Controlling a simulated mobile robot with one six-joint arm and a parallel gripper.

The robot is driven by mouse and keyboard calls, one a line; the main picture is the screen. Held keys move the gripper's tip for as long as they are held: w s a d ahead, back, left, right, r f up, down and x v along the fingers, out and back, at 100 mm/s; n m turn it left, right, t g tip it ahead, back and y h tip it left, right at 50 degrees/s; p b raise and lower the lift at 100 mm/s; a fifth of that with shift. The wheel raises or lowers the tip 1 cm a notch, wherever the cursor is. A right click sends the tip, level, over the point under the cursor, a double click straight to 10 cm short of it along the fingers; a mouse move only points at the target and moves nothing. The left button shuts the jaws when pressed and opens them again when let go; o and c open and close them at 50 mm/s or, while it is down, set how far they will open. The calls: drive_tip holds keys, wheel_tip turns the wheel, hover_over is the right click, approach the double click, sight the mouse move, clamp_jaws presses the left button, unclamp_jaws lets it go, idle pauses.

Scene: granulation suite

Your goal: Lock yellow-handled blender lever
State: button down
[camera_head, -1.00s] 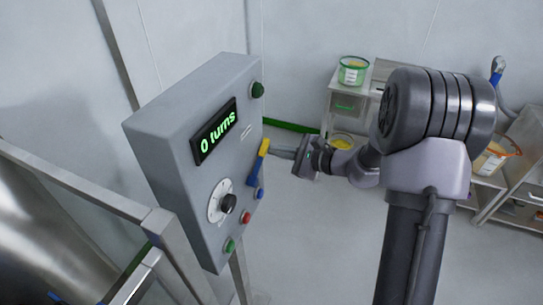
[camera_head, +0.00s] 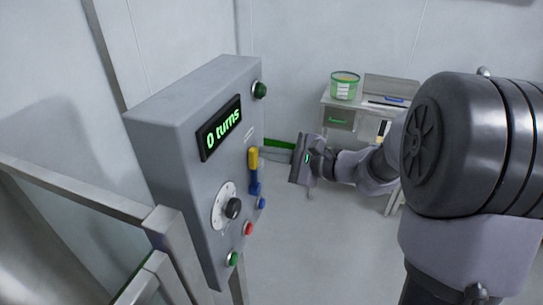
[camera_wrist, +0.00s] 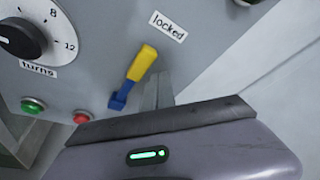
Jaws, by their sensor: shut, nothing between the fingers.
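The lever, with a yellow handle (camera_head: 253,159) and a blue base (camera_head: 254,184), is on the right part of the grey control panel's face (camera_head: 185,180). In the wrist view the yellow handle (camera_wrist: 142,62) points up and slightly right, toward the "locked" label (camera_wrist: 168,26); the blue base (camera_wrist: 120,98) is below. My gripper (camera_head: 270,157) is shut and empty, its fingers just right of the lever. In the wrist view the fingertips (camera_wrist: 157,88) are beside the handle; I cannot tell whether they touch it.
The panel display (camera_head: 220,128) reads "0 turns". A dial (camera_head: 225,207) and green, red and blue buttons lie near the lever. A metal railing (camera_head: 90,195) stands at front left. A side table (camera_head: 345,103) with a green-rimmed tub (camera_head: 344,85) is behind. The floor between is clear.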

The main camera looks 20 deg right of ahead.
drive_tip(key=shift+s+a+r, duration=0.1)
drive_tip(key=shift+s+a, duration=0.25)
drive_tip(key=shift+s, duration=0.1)
drive_tip(key=shift+s+a, duration=0.1)
idle(0.4)
drive_tip(key=shift+b, duration=0.3)
drive_tip(key=w+d, duration=0.3)
drive_tip(key=shift+d, duration=0.15)
drive_tip(key=s+d+p, duration=0.1)
drive_tip(key=s+d, duration=0.4)
drive_tip(key=s, duration=0.2)
drive_tip(key=shift+s+p, duration=0.35)
drive_tip(key=shift+p, duration=0.05)
